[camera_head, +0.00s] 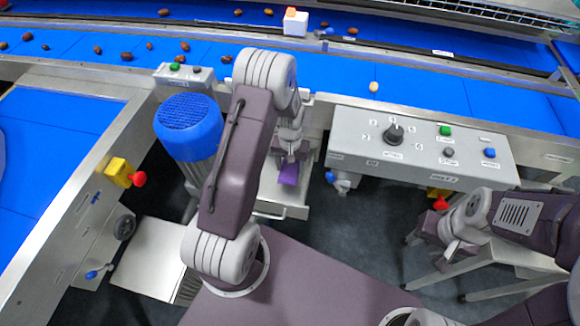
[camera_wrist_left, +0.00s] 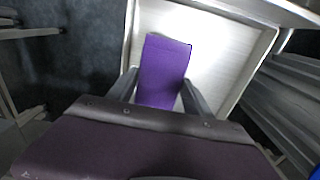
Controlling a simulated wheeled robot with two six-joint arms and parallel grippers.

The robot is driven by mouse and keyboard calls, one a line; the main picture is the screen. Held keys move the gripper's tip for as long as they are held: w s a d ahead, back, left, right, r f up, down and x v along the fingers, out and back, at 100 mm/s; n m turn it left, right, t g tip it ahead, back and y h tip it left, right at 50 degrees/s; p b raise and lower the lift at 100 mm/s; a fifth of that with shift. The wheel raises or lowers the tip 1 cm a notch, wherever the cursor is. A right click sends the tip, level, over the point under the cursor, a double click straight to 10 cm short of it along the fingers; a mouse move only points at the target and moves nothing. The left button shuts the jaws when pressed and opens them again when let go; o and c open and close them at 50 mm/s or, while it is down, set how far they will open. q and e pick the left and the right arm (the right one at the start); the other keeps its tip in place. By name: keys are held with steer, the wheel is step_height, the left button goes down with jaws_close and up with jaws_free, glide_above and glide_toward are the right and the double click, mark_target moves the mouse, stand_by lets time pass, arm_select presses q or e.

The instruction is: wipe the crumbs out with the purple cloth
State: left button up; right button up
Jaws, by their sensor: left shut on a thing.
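The purple cloth (camera_head: 289,173) is in my left gripper (camera_head: 291,160), over a pale metal tray or drawer (camera_head: 297,212) below the conveyor edge. In the left wrist view the purple cloth (camera_wrist_left: 163,70) sticks out between the two fingers of my left gripper (camera_wrist_left: 160,92), which are shut on it. The tray's bare bottom (camera_wrist_left: 215,50) and raised rim show around the cloth. Whether the cloth touches the bottom I cannot tell. No crumbs can be made out in either view. My right gripper (camera_head: 437,238) is at the right, away from the tray; its fingers are not clear.
A grey control box (camera_head: 420,165) with a knob and buttons stands right of the tray. A blue-topped motor (camera_head: 188,127) stands left of it. Behind runs a blue conveyor (camera_head: 430,90) with several dates (camera_head: 97,50).

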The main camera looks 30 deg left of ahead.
arm_select(q)
steer(key=shift+r+p, duration=0.9)
steer(key=shift+r, duration=0.45)
